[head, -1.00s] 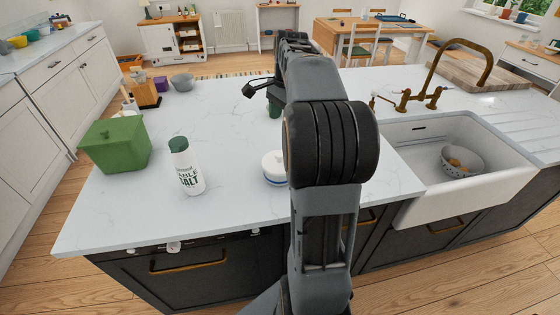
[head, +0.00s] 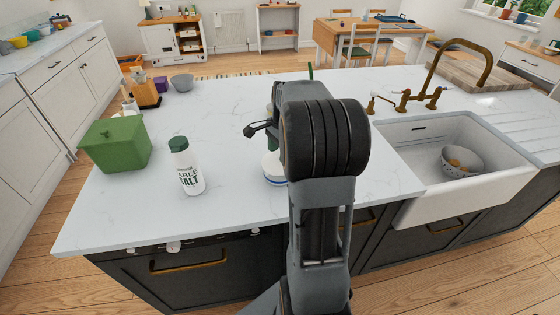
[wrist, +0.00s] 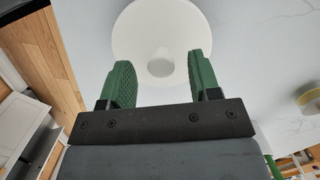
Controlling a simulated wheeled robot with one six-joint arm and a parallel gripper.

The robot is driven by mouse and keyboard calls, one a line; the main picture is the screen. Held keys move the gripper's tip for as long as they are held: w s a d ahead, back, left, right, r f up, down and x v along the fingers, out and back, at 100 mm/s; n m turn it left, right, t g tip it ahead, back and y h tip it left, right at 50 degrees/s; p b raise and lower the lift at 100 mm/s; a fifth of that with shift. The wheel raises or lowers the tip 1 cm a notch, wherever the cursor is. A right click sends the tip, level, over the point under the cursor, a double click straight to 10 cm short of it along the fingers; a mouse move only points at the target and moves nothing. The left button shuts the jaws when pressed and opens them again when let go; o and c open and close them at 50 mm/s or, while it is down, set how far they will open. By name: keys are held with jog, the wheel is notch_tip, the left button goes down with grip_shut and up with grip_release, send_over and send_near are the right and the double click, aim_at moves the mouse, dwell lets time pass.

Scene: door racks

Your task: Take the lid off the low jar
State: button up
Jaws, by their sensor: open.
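The low jar (head: 271,170) is white with a blue band and stands on the island worktop. In the head view my arm hides its right side. In the wrist view its round white lid (wrist: 135,35) lies ahead of my gripper, with a small white knob (wrist: 160,62) in the middle. My gripper (wrist: 161,62) has two green fingers, open and empty. The knob appears in line with the gap between the fingertips; I cannot tell how far below them it is. My arm hides most of the gripper in the head view.
A white salt container (head: 186,168) with a green cap stands left of the jar. A green lidded box (head: 115,145) is farther left. A white sink (head: 460,185) with a brass tap (head: 440,85) is on the right. The worktop between salt and jar is clear.

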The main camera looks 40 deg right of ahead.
jog(key=shift+a+f, duration=0.1)
jog(key=shift+f, duration=0.7)
jog(key=c, duration=1)
jog(key=shift+r, duration=0.1)
